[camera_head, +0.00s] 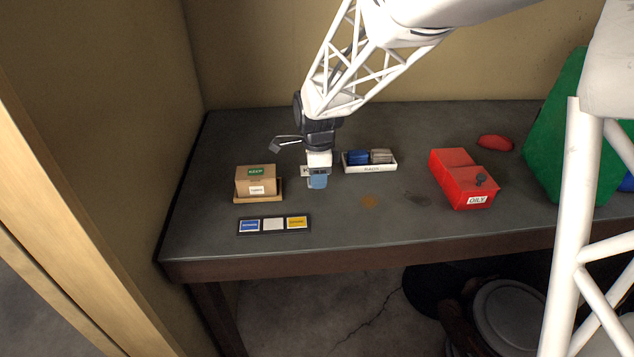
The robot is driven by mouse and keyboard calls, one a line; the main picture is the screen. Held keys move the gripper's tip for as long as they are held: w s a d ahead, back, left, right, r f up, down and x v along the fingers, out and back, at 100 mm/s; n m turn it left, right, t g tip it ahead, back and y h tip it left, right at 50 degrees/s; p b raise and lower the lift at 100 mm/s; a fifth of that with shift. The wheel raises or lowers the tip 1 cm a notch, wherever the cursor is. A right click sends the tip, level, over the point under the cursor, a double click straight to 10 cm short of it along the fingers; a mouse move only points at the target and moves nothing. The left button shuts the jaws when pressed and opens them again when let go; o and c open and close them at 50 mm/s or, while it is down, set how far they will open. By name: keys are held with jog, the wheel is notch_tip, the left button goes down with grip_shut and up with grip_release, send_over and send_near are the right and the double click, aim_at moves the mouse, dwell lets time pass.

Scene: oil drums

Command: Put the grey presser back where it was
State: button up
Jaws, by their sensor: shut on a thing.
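My gripper (319,164) points down over the left middle of the table and is shut on a small pale blue block (318,182). The fingers hide the upper part of this block, and I cannot tell whether it touches the table. A grey block (381,156), which may be the grey presser, lies in a white labelled tray (370,169) just right of my gripper. A dark blue block (357,157) lies beside it in the tray's left half.
A brown box (255,181) with a green label sits on a wooden tray at left. A dark strip (274,226) with coloured cards lies in front. A red box (464,181) and red lump (495,142) are at right. The front middle is clear except for stains.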

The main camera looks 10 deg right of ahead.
jog(key=shift+f, duration=1.75)
jog(key=o, duration=0.8)
jog(key=shift+f, duration=0.1)
jog(key=shift+o, duration=0.2)
notch_tip(320, 180, up, 12)
jog(key=shift+r, duration=0.15)
jog(key=shift+s, duration=0.1)
